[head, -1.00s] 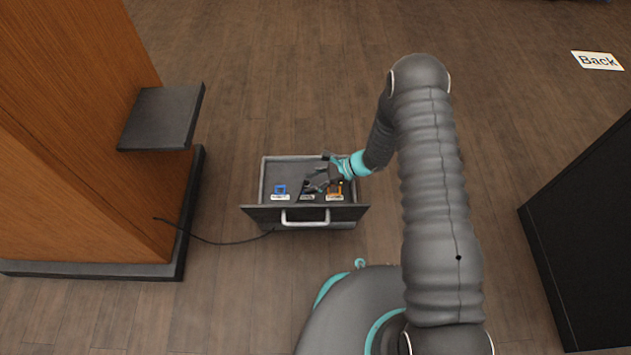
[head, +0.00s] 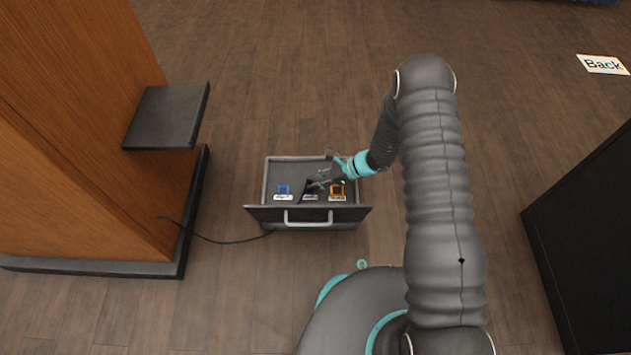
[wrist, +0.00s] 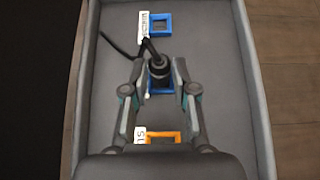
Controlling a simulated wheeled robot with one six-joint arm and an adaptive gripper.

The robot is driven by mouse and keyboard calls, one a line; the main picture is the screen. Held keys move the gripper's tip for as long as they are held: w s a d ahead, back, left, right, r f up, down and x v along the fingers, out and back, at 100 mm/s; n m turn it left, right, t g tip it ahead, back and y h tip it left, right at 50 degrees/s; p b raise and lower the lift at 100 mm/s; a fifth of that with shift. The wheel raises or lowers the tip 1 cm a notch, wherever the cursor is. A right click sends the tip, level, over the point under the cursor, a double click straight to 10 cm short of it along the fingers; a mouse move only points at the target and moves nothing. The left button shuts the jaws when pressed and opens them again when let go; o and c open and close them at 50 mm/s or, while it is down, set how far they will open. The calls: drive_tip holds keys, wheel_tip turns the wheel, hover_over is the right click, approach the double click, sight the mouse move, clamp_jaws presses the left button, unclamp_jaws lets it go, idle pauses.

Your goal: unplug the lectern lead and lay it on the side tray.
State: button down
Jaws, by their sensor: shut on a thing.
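The black lead (head: 225,241) runs from the wooden lectern over the drawer's front edge. Its black plug (wrist: 157,66) stands at the middle blue-framed socket (wrist: 160,86) in the wrist view. My gripper (wrist: 158,74) is shut on the plug, a finger on each side; it also shows over the drawer in the head view (head: 314,184). I cannot tell whether the plug is still seated. A flat dark grey ledge (head: 166,114) on the lectern's side, seemingly the side tray, is bare.
The open grey drawer (head: 266,178) also holds an empty blue frame (wrist: 160,25) and an orange frame (wrist: 163,137), each with a white label. The drawer front has a handle (head: 307,219). A black cabinet (head: 590,220) stands at right. Bare floor lies between.

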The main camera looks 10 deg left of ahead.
drive_tip(key=shift+r+p, duration=0.95)
drive_tip(key=shift+r, duration=1.1)
